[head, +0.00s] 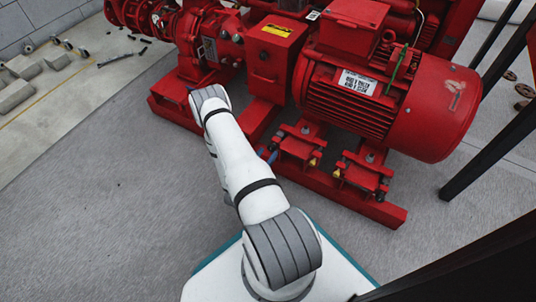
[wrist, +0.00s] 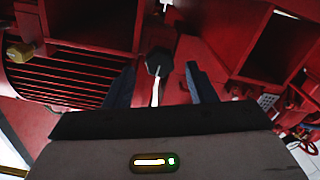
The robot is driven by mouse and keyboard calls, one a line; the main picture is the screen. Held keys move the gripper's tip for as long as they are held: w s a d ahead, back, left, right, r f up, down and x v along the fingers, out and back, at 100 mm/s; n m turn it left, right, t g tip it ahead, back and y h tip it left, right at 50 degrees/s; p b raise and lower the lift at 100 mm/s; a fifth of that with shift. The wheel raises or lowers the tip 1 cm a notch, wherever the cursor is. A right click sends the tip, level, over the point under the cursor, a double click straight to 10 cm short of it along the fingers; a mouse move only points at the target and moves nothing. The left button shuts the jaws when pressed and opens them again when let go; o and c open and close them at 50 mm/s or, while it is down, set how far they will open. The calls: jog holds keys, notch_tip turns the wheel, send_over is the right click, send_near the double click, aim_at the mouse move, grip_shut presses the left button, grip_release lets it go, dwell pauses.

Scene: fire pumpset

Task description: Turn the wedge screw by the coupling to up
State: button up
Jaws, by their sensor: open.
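In the wrist view, my gripper (wrist: 160,82) is open, its two dark blue fingers pointing away from me. Between and slightly beyond their tips is a dark hexagonal screw head (wrist: 159,62) with a pale shaft below it. It looks like the wedge screw, but I cannot tell whether it is up. The fingers stand on either side and do not visibly grip it. In the head view, my arm hides most of the gripper and the screw. The red coupling guard (head: 267,65) stands between the pump and the motor, beyond my arm.
The red motor (head: 400,105) stands at the right on a red base frame (head: 380,210) with bolted feet. The red pump (head: 205,45) is at the upper left. A brass-coloured fitting (wrist: 20,50) shows in the wrist view. The grey floor (head: 90,210) at the left is clear.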

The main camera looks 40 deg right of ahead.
jog(key=shift+x, duration=0.9)
jog(key=shift+c, duration=0.3)
jog(key=c, duration=0.9)
